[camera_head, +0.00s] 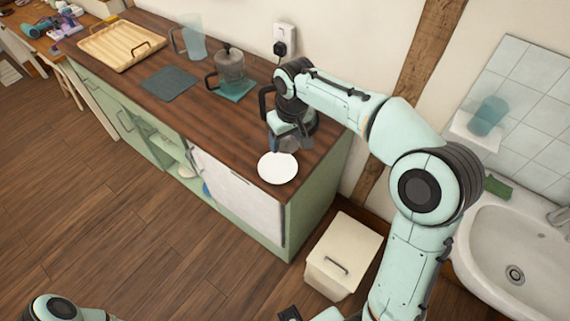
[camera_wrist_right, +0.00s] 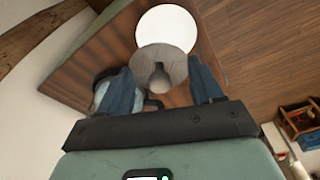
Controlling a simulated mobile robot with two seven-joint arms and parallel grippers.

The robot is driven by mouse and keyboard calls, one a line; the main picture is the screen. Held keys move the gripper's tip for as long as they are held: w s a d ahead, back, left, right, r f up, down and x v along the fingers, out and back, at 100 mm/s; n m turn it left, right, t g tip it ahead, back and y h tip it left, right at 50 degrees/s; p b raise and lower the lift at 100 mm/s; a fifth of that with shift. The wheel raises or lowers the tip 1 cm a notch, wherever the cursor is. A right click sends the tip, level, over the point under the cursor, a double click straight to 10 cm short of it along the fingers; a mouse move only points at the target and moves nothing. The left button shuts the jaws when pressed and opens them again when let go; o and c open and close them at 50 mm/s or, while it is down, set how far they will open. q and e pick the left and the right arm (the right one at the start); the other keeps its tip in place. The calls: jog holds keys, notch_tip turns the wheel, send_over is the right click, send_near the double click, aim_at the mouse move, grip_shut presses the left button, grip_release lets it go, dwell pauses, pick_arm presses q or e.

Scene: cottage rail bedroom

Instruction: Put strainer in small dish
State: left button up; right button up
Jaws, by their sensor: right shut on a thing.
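The small dish (camera_head: 278,167), white and round, lies on the wooden counter near its front right end; it also shows at the top of the right wrist view (camera_wrist_right: 168,27). My right gripper (camera_head: 288,143) is just behind the dish, above the counter. In the right wrist view its two blue fingers (camera_wrist_right: 163,84) are shut on the strainer (camera_wrist_right: 160,56), a grey disc with a darker handle part. The strainer overlaps the near edge of the dish in that view; whether they touch cannot be told. In the head view the strainer is hard to make out. My left gripper is out of view.
A dark-handled kettle (camera_head: 267,101) stands close behind my right gripper. A French press (camera_head: 230,70), a clear jug (camera_head: 190,38) and a wooden tray (camera_head: 120,44) stand further left on the counter (camera_head: 205,120). A lidded bin (camera_head: 343,250) is on the floor.

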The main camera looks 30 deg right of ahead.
aim_at(287, 146)
jog(key=f, duration=0.5)
jog(key=shift+w+f, duration=0.2)
jog(key=shift+f, duration=0.2)
jog(key=shift+f+b, duration=0.5)
jog(key=shift+f, duration=1.95)
jog(key=shift+f+b, duration=0.4)
jog(key=shift+f, duration=0.25)
jog(key=o, duration=1.2)
jog(key=r, duration=0.4)
jog(key=s+r+p, duration=0.1)
jog(key=r, duration=0.3)
jog(key=r+p, duration=0.1)
jog(key=r, duration=0.4)
jog(key=shift+s+r, duration=0.1)
jog(key=shift+s, duration=0.3)
